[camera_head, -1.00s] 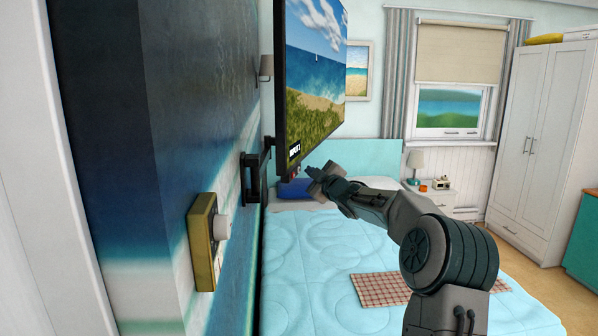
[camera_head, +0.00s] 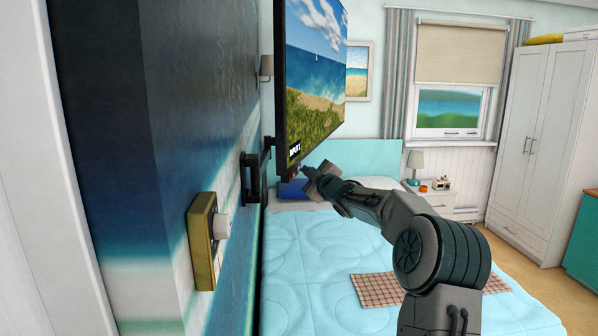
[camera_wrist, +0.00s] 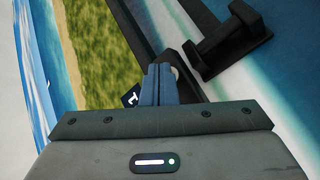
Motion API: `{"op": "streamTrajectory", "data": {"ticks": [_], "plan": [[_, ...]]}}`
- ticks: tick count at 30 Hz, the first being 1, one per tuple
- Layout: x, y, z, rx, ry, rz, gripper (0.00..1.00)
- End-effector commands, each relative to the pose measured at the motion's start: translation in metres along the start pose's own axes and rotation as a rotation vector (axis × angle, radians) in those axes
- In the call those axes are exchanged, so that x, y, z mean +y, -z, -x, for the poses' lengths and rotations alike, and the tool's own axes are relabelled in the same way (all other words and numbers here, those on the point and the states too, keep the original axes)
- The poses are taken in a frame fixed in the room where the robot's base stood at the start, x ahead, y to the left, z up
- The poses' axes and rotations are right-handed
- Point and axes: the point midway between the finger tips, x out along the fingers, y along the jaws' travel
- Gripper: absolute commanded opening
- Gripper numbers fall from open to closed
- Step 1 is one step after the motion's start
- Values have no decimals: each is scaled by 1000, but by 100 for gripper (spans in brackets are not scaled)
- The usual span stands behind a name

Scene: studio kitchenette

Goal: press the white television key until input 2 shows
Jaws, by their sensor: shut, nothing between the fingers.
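The television (camera_head: 315,85) is mounted on the left wall and shows a beach picture. A small dark label (camera_head: 295,151) at its lower corner seems to read input 1, though it is small. My gripper (camera_head: 308,171) is shut and empty just below the screen's lower near corner, by the small keys on its underside. In the wrist view my fingers (camera_wrist: 160,82) point at the television's lower edge. A pale round spot, likely the white key (camera_wrist: 175,73), shows just beside the fingertips, partly hidden. I cannot tell whether they touch.
The black wall bracket (camera_head: 253,175) holds the television and also shows in the wrist view (camera_wrist: 228,40). A yellow box with a white knob (camera_head: 203,245) is on the near wall. The bed (camera_head: 310,270) lies below my arm. A nightstand and wardrobe stand at the right.

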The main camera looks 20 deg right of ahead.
Motion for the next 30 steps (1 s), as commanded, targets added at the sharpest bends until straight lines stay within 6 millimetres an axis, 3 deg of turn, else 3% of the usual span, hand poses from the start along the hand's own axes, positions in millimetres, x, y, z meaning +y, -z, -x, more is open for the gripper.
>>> {"op": "streamTrajectory", "data": {"ticks": [17,30], "plan": [[-2,2,-2,1,1,0,0],[6,-6,9,-1,-1,-1,0]]}}
